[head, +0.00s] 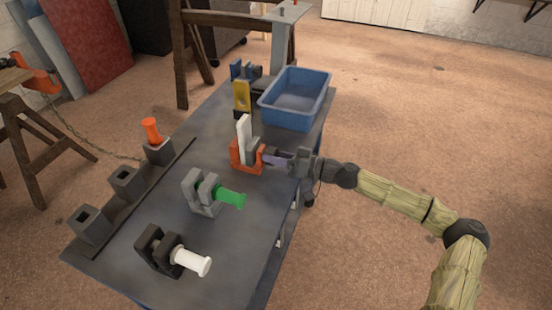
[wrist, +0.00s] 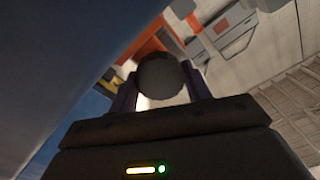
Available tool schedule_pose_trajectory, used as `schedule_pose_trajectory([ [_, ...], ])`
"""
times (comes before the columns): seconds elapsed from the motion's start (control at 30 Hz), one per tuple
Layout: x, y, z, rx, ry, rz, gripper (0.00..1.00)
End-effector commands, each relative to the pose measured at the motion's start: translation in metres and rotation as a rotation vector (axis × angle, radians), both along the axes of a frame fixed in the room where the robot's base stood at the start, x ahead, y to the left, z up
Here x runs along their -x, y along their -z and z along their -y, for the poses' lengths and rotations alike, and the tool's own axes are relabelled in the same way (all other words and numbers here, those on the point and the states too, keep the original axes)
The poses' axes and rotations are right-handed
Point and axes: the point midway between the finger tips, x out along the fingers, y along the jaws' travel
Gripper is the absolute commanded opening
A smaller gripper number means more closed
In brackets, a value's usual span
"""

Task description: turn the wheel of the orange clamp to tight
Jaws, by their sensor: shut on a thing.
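The orange clamp (head: 245,158) stands on the grey bench near its right edge, with a white upright piece (head: 244,134) in it. My gripper (head: 273,160) reaches in from the right at the clamp's right side. In the wrist view, its purple fingers (wrist: 160,88) are shut on a dark round wheel (wrist: 161,76), one finger on each side. Orange clamp parts (wrist: 146,50) show behind the wheel. In the head view the wheel is mostly hidden by my gripper, and I cannot tell how far it is turned.
A blue bin (head: 269,113) stands behind the clamp. A grey clamp (head: 203,194) with a green piece and a black clamp (head: 152,250) with a white piece stand in front. A yellow piece (head: 241,96) is behind. Grey sockets (head: 89,225) line the left edge; one holds an orange piece (head: 151,130).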

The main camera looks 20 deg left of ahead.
Motion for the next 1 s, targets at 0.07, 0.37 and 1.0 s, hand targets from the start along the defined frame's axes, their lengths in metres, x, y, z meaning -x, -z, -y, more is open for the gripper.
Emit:
schedule_pose_trajectory([
  [0.07, 0.001, 0.000, -0.001, 0.000, -0.003, -0.008, 0.26],
  [0.37, 0.001, 0.000, -0.001, 0.000, -0.003, -0.005, 0.68],
  [1.0, 0.002, 0.001, 0.038, 0.000, 0.002, -0.004, 0.70],
])
